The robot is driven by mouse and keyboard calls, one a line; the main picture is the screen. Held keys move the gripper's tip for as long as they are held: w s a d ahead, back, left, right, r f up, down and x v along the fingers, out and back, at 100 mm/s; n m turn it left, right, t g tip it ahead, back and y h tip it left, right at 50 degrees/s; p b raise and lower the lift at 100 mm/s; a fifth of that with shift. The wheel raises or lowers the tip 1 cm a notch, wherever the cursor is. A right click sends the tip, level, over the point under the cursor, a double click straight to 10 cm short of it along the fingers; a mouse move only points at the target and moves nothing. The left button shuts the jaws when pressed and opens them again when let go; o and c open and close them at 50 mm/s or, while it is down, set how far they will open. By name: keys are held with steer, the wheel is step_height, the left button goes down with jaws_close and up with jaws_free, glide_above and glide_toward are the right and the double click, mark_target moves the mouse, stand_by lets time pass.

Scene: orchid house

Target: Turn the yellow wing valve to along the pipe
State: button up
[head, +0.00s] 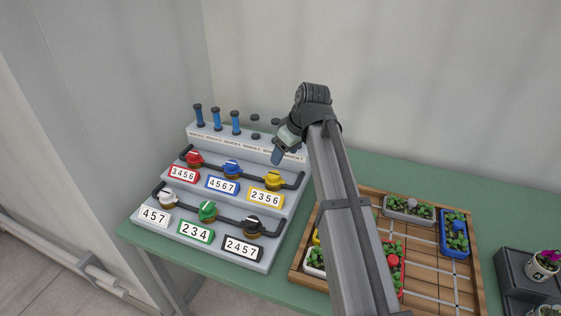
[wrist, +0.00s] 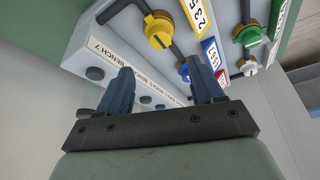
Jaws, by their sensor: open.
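The yellow wing valve (head: 272,180) sits at the right end of the upper dark pipe on the grey stepped panel, above its 2356 label. In the wrist view the yellow valve (wrist: 158,30) lies beyond the fingertips, on a slanting pipe; I cannot tell surely how its wing is turned. My gripper (head: 277,157) is just behind and above the yellow valve in the head view, apart from it. In the wrist view my gripper (wrist: 161,72) has its two blue fingers spread with nothing between them.
Red (head: 193,158) and blue (head: 231,168) valves share the upper pipe. White, green (head: 207,211) and black valves sit on the lower one. Blue tubes (head: 217,119) stand along the back ledge. A wooden planter tray (head: 462,290) is at right.

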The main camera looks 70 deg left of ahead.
steer(key=shift+v, duration=1.8)
